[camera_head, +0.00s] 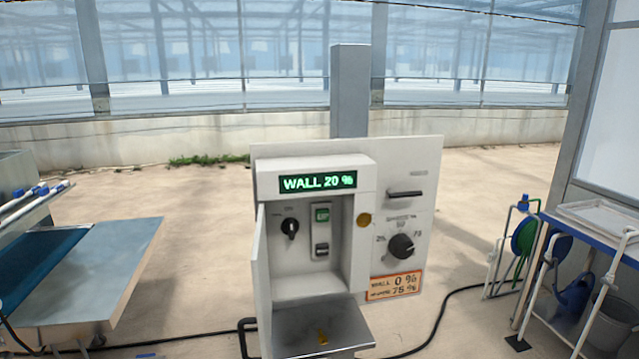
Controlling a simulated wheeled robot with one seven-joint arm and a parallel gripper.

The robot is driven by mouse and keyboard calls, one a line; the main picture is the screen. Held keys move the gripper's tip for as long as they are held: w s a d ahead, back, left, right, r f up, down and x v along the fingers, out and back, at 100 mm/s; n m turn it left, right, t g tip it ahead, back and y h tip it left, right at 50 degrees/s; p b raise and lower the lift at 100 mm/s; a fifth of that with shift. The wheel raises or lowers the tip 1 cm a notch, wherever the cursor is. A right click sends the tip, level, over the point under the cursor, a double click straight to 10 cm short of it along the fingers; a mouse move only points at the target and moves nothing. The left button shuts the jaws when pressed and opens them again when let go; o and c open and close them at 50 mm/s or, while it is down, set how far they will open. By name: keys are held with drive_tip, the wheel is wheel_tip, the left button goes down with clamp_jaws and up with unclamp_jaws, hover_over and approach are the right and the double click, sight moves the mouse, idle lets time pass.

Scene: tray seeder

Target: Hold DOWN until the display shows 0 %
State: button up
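A white control box (345,176) stands in the middle on a grey post. Its green display (318,182) reads "WALL 20 %". In the open recess below are a small black rotary knob (290,228) and a narrow switch plate (321,232). The plate has a green upper part (322,214) and a grey lower part (321,249); I cannot read which is DOWN. My gripper is not in view, and nothing visible touches the switches.
An open door (262,280) flanks the recess on the left. A metal shelf (345,325) juts out below. Benches stand either side.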

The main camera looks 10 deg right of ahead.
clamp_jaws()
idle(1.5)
